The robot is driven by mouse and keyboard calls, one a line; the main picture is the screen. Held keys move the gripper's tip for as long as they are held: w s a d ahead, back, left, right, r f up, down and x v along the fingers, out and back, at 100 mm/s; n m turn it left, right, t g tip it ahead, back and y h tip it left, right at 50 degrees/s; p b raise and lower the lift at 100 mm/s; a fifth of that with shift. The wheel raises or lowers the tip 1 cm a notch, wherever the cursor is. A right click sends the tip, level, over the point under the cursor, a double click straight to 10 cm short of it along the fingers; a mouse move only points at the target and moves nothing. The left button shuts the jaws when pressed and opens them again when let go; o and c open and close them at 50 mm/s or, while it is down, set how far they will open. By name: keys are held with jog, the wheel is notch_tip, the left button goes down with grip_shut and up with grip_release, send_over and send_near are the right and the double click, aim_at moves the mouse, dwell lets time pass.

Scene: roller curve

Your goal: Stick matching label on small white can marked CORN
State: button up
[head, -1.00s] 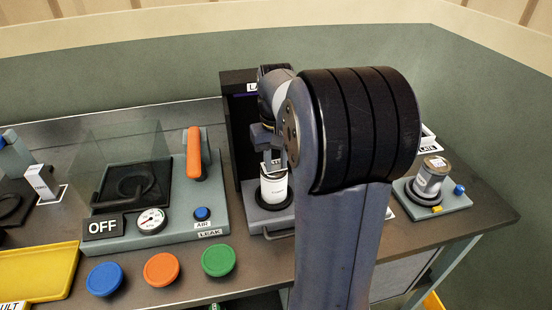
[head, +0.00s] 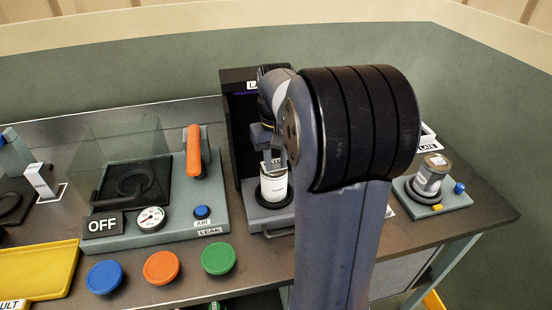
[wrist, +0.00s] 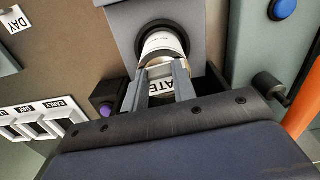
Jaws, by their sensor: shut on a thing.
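A small white can (head: 274,189) stands upright in the black ring of a grey stand under the dark label machine. Its small print is too fine to read in either view. It also shows in the wrist view (wrist: 163,44), just beyond my fingertips. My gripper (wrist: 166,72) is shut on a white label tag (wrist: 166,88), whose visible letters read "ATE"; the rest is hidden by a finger. In the head view my gripper (head: 272,151) is just above and behind the can. Whether the tag touches the can I cannot tell.
The label machine (head: 240,125) has a dark wall beside the can. A leak tester (head: 160,205) with an orange handle stands to the left. Another can (head: 432,176) sits on a stand at right. In the wrist view, a label rack (wrist: 40,121) is at lower left.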

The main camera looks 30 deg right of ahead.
jog(key=o, duration=1.6)
jog(key=shift+r+p, duration=4.3)
jog(key=shift+r, duration=0.25)
jog(key=shift+f, duration=0.15)
notch_tip(320, 180, down, 6)
jog(key=b, duration=0.5)
jog(key=shift+b, duration=0.4)
jog(key=shift+r, duration=0.2)
